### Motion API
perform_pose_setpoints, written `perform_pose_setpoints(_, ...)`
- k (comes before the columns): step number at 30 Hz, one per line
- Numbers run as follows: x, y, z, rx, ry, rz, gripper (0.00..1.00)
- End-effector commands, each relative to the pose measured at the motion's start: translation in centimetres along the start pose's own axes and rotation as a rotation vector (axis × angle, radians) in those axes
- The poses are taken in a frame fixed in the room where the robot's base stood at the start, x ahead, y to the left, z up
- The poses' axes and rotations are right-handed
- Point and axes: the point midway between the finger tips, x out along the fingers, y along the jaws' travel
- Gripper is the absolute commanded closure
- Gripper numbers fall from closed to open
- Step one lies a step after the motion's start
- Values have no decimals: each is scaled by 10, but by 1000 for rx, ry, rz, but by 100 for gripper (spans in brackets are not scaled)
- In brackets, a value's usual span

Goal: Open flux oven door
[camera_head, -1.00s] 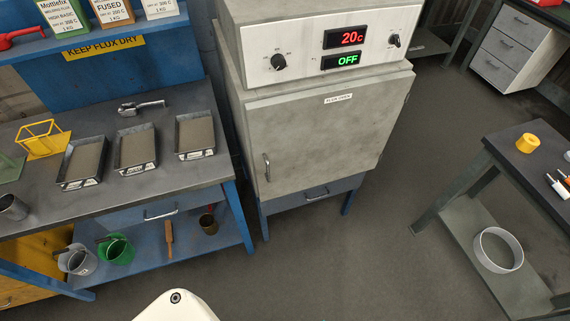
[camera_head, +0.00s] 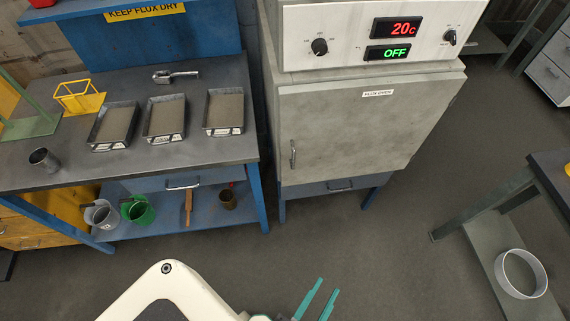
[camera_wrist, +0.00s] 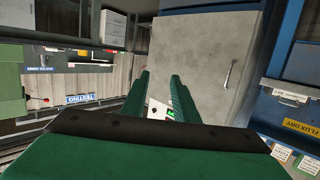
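The flux oven (camera_head: 365,110) stands in the upper middle of the head view. Its grey door (camera_head: 350,135) is shut and has a vertical metal handle (camera_head: 292,154) near its left edge. The panel above reads 20c and OFF. My gripper (camera_head: 324,296) is low in the head view, in front of and below the oven, with its two teal fingers apart and nothing between them. In the wrist view the fingers (camera_wrist: 159,92) point toward the oven door (camera_wrist: 205,65), and the handle (camera_wrist: 231,74) lies to their right. The gripper is clear of the handle.
A workbench (camera_head: 60,172) with several flux trays stands left of the oven, with cups on its lower shelf. The floor (camera_head: 370,250) before the oven is clear.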

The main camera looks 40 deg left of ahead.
Motion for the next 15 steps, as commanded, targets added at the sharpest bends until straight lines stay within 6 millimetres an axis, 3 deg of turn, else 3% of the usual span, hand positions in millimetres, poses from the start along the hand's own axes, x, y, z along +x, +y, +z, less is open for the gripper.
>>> perform_pose_setpoints(8, 93, -61, 0, -47, 99, -250, 73)
perform_pose_setpoints(15, 153, -145, -14, -54, 165, -441, 73)
